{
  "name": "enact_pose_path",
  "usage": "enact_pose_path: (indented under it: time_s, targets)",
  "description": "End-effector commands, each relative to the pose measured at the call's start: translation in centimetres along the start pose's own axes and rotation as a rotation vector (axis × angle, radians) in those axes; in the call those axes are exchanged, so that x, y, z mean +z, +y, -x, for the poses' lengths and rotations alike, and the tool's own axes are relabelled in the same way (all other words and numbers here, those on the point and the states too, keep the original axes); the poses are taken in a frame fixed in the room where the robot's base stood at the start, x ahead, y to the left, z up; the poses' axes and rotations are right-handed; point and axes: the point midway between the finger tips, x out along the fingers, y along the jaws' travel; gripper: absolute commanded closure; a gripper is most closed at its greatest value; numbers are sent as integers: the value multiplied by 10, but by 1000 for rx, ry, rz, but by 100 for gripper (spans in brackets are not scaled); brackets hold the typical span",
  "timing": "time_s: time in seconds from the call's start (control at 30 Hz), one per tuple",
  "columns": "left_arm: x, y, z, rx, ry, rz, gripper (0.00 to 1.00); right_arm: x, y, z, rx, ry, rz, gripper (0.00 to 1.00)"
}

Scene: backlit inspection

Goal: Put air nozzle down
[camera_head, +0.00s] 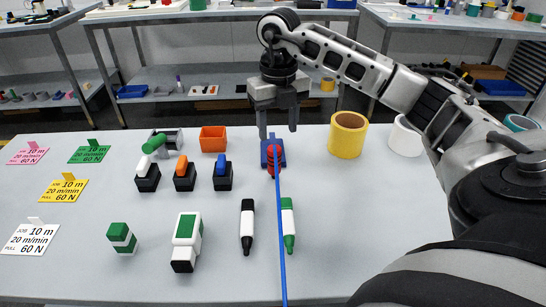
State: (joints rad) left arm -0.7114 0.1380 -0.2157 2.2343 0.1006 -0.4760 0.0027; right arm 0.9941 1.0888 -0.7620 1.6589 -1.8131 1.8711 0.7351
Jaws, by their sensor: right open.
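The air nozzle (274,160), red with a blue hose (281,235) trailing toward the front edge, rests at a blue holder (266,148) on the white table. My right gripper (278,133) points down just above and behind the nozzle. Its two fingers are apart with nothing visible held between them. Whether a fingertip touches the blue holder is hard to tell. My left gripper is not in view.
A yellow roll (347,136) and a white roll (404,138) stand right of the gripper. An orange bin (213,139), several small blocks, two markers and label cards occupy the left and middle.

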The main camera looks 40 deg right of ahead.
Motion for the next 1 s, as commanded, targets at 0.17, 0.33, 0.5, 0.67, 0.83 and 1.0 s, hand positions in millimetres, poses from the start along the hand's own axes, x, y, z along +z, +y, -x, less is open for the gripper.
enact_pose_path:
  time_s: [0.17, 0.33, 0.5, 0.67, 0.83, 1.0]
  targets:
    - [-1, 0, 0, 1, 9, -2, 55, -1, 0, -34, -1, 4, 1, 47]
    - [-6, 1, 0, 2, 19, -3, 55, 0, 1, -47, 1, 0, 2, 47]
    - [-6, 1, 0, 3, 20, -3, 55, -2, 5, -64, 1, 3, 4, 47]
    - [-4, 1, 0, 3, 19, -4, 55, -4, 9, -88, 1, 3, 3, 47]
    - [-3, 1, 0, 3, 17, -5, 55, -3, 9, -99, 2, 1, 2, 47]
    - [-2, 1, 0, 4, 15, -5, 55, -3, 9, -99, 2, 0, 3, 47]
